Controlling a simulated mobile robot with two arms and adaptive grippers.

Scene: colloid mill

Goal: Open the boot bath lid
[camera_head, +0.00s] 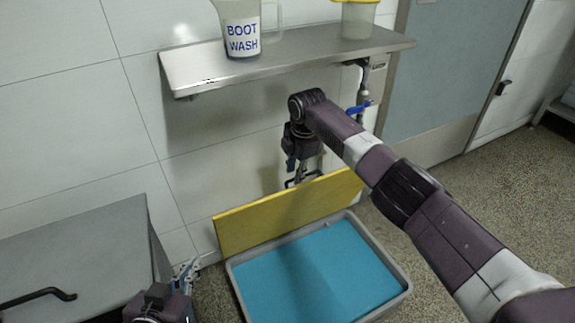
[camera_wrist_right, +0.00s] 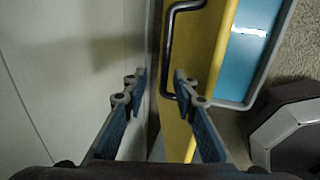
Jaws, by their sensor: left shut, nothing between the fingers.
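The boot bath (camera_head: 402,298) is a grey tray of blue liquid on the floor. Its yellow lid (camera_head: 285,213) stands raised along the tray's wall-side edge, leaving the blue surface uncovered. In the right wrist view, the lid (camera_wrist_right: 205,55) has a dark bar handle (camera_wrist_right: 168,45) on its wall-facing side. My right gripper (camera_head: 305,178) is at the lid's top edge. In the right wrist view, its fingers (camera_wrist_right: 159,85) are apart, one on the wall side and one over the lid near the handle; contact is unclear. My left gripper (camera_head: 188,270) is shut and empty, left of the bath.
A steel wall shelf (camera_head: 290,62) above holds a boot wash jug (camera_head: 240,30) and a yellow-topped container (camera_head: 358,20). A blue-handled tap (camera_head: 360,107) is on the wall. A grey cabinet (camera_head: 75,250) with a black handle stands at left. Floor right of the bath is open.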

